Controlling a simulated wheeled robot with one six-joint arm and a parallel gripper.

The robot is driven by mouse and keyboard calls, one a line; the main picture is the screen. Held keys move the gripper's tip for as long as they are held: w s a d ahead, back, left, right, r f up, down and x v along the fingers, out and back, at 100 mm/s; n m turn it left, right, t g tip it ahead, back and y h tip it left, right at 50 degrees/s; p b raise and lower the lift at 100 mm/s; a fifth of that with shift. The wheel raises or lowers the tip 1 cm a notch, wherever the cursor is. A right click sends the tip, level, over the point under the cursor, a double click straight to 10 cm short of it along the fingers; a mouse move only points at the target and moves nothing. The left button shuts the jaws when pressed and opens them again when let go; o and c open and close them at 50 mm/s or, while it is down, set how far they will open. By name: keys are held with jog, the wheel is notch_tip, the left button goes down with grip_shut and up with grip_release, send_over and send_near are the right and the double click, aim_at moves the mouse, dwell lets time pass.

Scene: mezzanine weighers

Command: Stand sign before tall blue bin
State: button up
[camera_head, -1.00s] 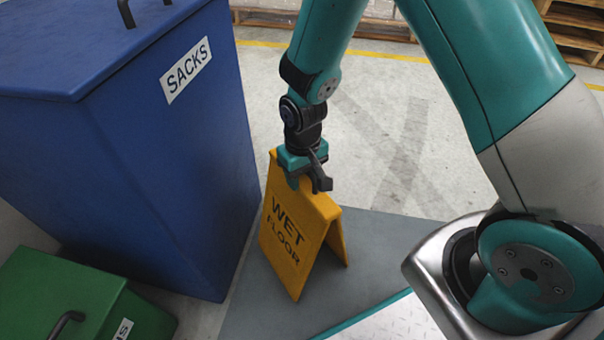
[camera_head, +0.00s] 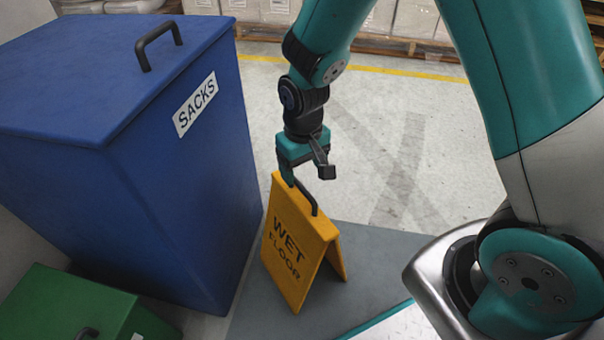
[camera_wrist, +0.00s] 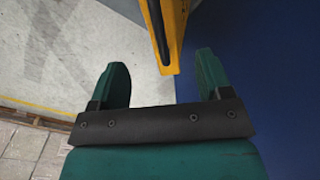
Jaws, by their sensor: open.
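The yellow wet floor sign (camera_head: 292,245) stands upright as an A-frame on the grey mat, close in front of the tall blue bin (camera_head: 190,190). Its lettered panel shows in the head view, and a dark handle arches over its top. My gripper (camera_head: 307,178) is open and just above the sign's top edge, apart from it or nearly so. In the wrist view my gripper (camera_wrist: 165,88) has its two fingers wide apart, with the sign's top and handle (camera_wrist: 166,35) beyond them, nearer the right finger. The blue bin fills the right side there.
A green bin (camera_head: 85,305) with a dark handle stands at the lower left beside the blue bin. The grey mat (camera_head: 385,255) lies under the sign. Open concrete floor (camera_head: 420,140) stretches behind, with pallets and boxes at the back.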

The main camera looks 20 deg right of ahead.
notch_tip(320, 180, up, 2)
jog(key=s+a+r+n+y, duration=0.2)
jog(key=s+r, duration=0.7)
jog(key=s+a+r+n+y, duration=0.2)
jog(key=s+r+n, duration=0.1)
jog(key=s+r, duration=0.6)
jog(key=shift+s+a+r, duration=0.3)
jog(key=shift+a+r, duration=0.1)
jog(key=shift+r, duration=0.4)
jog(key=shift+r, duration=0.1)
notch_tip(320, 180, up, 36)
jog(key=p, duration=3.6)
